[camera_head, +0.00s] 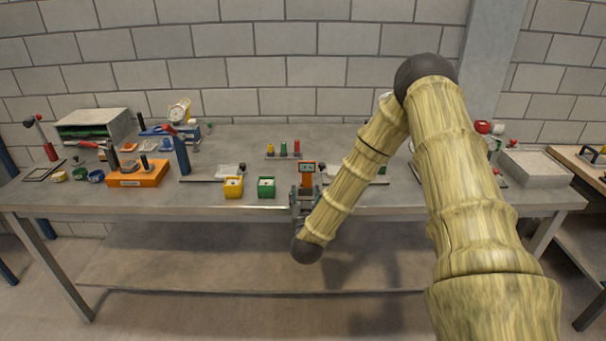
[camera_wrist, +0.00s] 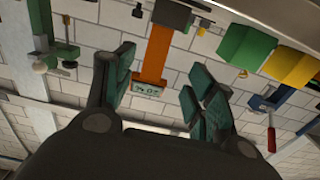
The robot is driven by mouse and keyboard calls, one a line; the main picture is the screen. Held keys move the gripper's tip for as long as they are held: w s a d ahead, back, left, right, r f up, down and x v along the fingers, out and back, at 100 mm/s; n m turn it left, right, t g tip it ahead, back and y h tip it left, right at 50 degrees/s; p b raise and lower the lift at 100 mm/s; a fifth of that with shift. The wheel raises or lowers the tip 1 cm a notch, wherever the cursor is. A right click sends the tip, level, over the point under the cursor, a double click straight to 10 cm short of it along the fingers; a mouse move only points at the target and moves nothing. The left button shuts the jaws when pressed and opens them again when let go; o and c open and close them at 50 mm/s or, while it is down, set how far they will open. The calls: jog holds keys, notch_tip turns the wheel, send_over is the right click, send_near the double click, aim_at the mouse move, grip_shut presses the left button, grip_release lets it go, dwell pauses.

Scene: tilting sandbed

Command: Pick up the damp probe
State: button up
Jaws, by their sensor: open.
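An orange device with a small display, which I take for the damp probe (camera_head: 307,169), stands near the front edge of the grey workbench. In the wrist view the probe (camera_wrist: 158,48) hangs down the picture between my fingers, with its display end lowest. My gripper (camera_head: 303,197) is at the bench's front edge, just below the probe in the head view. In the wrist view my gripper (camera_wrist: 157,78) is open, with green-padded fingers on either side of the probe. Gaps show on both sides of it. A dark part at the probe's other end is partly cut off.
A yellow box (camera_head: 233,187) and a green box (camera_head: 266,187) stand left of the probe. Small coloured pieces (camera_head: 284,150) stand behind it. An orange block (camera_head: 138,174) and other tools fill the left side. A grey tray (camera_head: 534,167) is at right. My arm hides part of the bench.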

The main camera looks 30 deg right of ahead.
aim_at(307, 181)
jog(key=p+x, duration=0.1)
jog(key=x, duration=0.2)
jog(key=shift+w+d, duration=0.2)
jog(key=shift+d, duration=0.25)
jog(key=shift+p+x, duration=1.5)
jog(key=shift+x, duration=1.2)
jog(key=shift+s+f, duration=0.1)
jog(key=shift+f, duration=0.05)
jog(key=c, duration=1)
